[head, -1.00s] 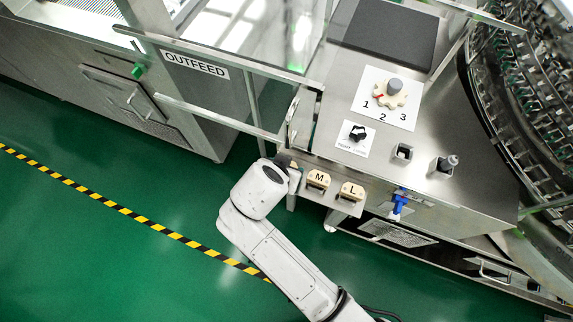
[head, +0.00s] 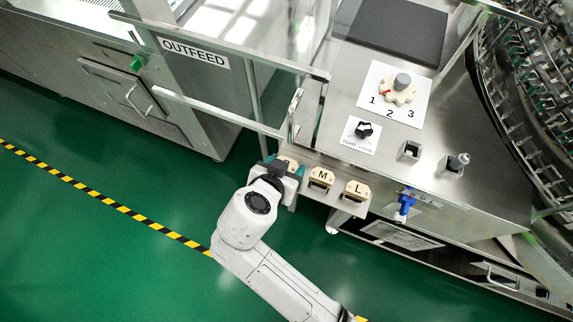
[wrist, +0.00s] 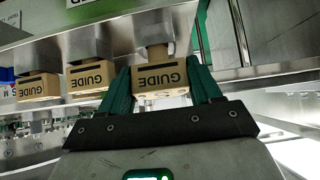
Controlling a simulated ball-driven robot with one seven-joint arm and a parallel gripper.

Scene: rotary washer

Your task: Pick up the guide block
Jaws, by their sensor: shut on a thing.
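Three tan guide blocks sit in a row on a steel shelf at the washer's side. In the head view, the M block (head: 321,178) and the L block (head: 355,190) show plainly. The leftmost block (head: 289,161) is mostly hidden by my gripper (head: 284,168). In the wrist view, my gripper's green fingers (wrist: 161,88) are shut on the nearest block (wrist: 159,73), one finger on each side, with its GUIDE label upside down. The other two blocks (wrist: 90,76) (wrist: 39,87) stand beside it to the left. I cannot tell whether the held block still touches its seat.
A rail (head: 215,112) and the OUTFEED panel (head: 196,53) stand close behind my gripper. A dial (head: 397,90) marked 1, 2, 3, a black knob (head: 364,130) and a blue-handled part (head: 405,204) are to the right. The green floor (head: 110,260) is open at left.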

